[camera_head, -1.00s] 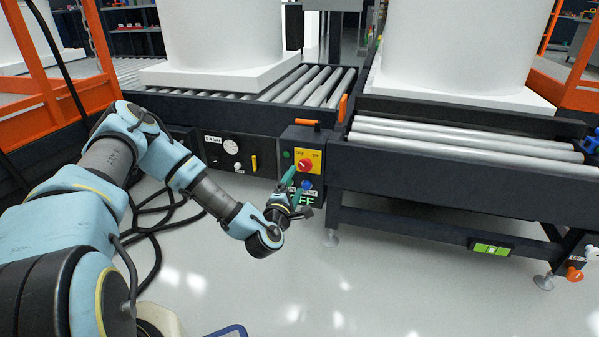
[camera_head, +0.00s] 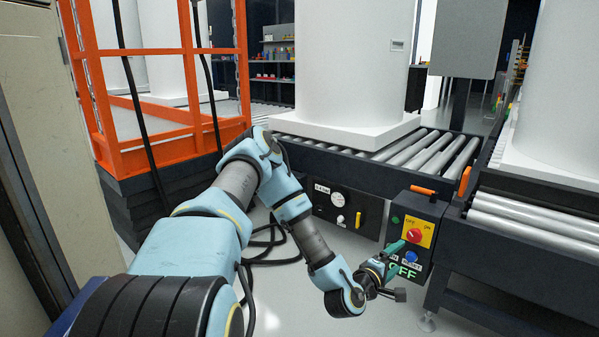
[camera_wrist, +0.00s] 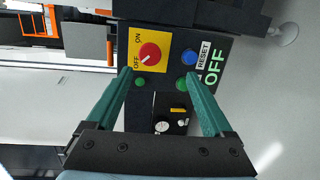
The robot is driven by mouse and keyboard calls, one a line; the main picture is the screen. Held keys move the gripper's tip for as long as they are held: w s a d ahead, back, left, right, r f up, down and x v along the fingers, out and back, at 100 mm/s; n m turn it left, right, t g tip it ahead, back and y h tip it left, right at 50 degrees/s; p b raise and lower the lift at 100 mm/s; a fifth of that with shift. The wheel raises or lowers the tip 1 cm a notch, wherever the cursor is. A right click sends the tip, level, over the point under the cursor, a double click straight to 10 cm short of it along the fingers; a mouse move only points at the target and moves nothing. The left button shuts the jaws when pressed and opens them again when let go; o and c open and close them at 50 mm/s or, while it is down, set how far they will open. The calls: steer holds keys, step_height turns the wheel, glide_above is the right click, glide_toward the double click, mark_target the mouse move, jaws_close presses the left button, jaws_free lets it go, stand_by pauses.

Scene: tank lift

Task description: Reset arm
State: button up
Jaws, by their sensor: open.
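My gripper (camera_head: 402,262) is in front of the control box (camera_head: 429,210) on the roller conveyor's side. In the wrist view my gripper (camera_wrist: 161,82) has its two green fingers spread apart with nothing between them. Past the fingertips are a red rotary switch (camera_wrist: 149,54) on a yellow OFF/ON plate, a blue RESET button (camera_wrist: 189,58) and a green OFF sign (camera_wrist: 214,66). The red switch (camera_head: 414,235) also shows in the head view. I cannot tell whether a fingertip touches the box. My arm is stretched forward and bent down at the wrist.
A large white tank (camera_head: 350,60) stands on the rollers; another tank (camera_head: 560,90) is at right. A gauge panel (camera_head: 340,207) is left of the box. Black hoses (camera_head: 268,250) lie on the floor. An orange frame (camera_head: 165,120) and a beige cabinet (camera_head: 45,150) stand left.

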steer(key=w+a+r+m+g+y, duration=0.1)
steer(key=a+r+m+g+y, duration=0.15)
steer(key=a, duration=0.45)
steer(key=a+r+m+g+y, duration=0.1)
steer(key=a+m+g+y, duration=0.2)
steer(key=a, duration=0.4)
steer(key=w+a+r+m+g+y, duration=0.1)
steer(key=a+r+m+y, duration=0.2)
steer(key=a, duration=0.4)
steer(key=s+a+r+m+g+y+p, duration=0.2)
steer(key=s+a+r+g+y, duration=0.15)
steer(key=s+a+r, duration=1.05)
step_height(320, 180, up, 35)
steer(key=w+p, duration=0.1)
steer(key=p, duration=3.5)
steer(key=shift+a+t, duration=0.4)
steer(key=shift+a, duration=0.05)
